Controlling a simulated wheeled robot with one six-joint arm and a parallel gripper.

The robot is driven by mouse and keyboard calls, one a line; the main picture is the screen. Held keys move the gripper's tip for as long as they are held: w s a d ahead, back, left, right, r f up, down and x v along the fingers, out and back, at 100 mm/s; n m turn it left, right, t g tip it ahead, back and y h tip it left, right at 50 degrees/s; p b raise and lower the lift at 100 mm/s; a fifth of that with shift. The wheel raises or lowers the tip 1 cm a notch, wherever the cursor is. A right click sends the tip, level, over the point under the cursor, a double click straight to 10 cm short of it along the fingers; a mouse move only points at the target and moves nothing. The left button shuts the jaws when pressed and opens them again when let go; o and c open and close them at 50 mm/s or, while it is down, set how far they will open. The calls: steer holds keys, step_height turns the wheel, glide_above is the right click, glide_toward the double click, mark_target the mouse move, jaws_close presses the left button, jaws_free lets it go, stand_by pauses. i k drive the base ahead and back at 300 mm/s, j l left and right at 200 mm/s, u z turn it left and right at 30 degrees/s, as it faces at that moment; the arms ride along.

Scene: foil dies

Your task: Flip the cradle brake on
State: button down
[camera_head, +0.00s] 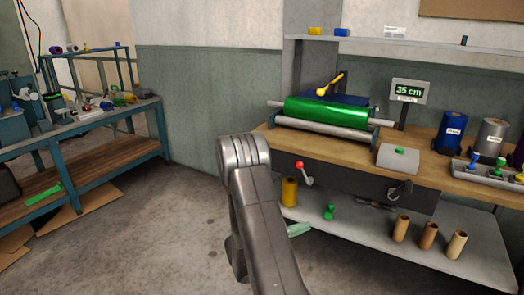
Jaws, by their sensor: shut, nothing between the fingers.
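A shiny green foil roll (326,110) lies in a cradle with grey rollers (322,130) on the wooden bench. A yellow lever (331,84) rises at the back of the cradle and slants up to the right. A second lever with a red knob (300,165) and a pale handle sits at the bench front, below the cradle. No label shows which lever is the cradle brake. My grey arm link stands in the middle foreground, left of the red-knobbed lever.
A display reading 35 cm (409,92) stands behind a grey box with a green button (399,151). Rolls (451,132) and a tray of dies (493,174) are at right. The lower shelf (365,224) holds cardboard tubes.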

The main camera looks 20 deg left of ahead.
mark_target(303, 172)
steer(key=i+j+u, duration=0.15)
steer(key=i+j, duration=0.2)
steer(key=i, duration=0.15)
steer(key=i+j+u, duration=0.1)
steer(key=i+j, duration=0.25)
steer(key=i, duration=0.1)
